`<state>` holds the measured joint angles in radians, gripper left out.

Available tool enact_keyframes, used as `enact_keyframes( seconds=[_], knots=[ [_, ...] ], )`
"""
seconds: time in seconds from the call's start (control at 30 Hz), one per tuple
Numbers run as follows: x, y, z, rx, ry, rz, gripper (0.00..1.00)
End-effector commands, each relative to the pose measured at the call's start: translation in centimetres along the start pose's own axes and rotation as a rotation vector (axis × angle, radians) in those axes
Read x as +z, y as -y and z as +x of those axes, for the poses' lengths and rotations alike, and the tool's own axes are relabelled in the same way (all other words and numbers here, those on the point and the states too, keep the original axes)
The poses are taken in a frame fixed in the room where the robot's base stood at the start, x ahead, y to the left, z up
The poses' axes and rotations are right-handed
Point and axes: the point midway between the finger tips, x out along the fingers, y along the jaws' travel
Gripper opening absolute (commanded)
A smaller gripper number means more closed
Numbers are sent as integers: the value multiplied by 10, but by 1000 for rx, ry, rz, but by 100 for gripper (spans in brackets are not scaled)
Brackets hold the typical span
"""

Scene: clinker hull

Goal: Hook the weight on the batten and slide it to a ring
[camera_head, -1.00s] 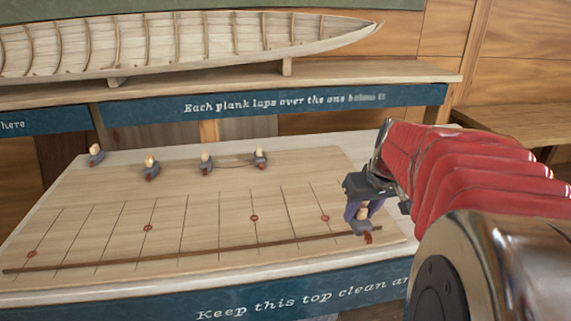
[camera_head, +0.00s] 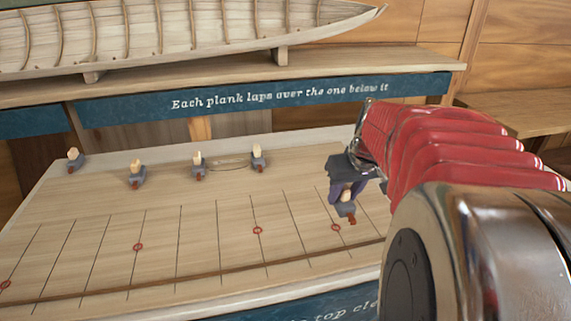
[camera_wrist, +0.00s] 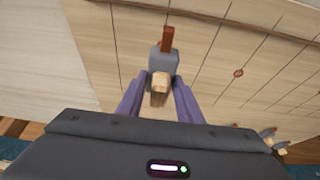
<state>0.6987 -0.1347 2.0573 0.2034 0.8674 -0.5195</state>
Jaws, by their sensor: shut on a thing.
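My gripper (camera_head: 347,192) is shut on a grey weight (camera_head: 344,211) with a pale wooden knob and a red-brown hook. In the wrist view the weight (camera_wrist: 163,62) sits between the purple fingers, its hook (camera_wrist: 167,39) pointing towards the batten (camera_wrist: 262,22). The weight appears held above the board, apart from the batten. The thin brown batten (camera_head: 200,276) runs along the board's near side; my arm hides its right end.
A boat hull (camera_head: 180,35) rests on a shelf behind. The board (camera_head: 230,196) between is clear.

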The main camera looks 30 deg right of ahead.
Motion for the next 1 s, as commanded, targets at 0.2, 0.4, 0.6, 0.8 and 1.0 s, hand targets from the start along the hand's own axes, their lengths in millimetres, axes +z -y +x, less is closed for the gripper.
enact_keyframes(
  seconds=[0.2, 0.4, 0.6, 0.8, 1.0],
  knots=[
    [-1, -1, -1, 2, -3, 2, 0],
    [1, -1, 2, 1, -2, 3, 0],
    [5, -2, 12, 2, -2, 3, 0],
    [11, -2, 26, 2, -1, 2, 0],
    [17, -2, 40, 1, -1, 4, 0]
  ],
)
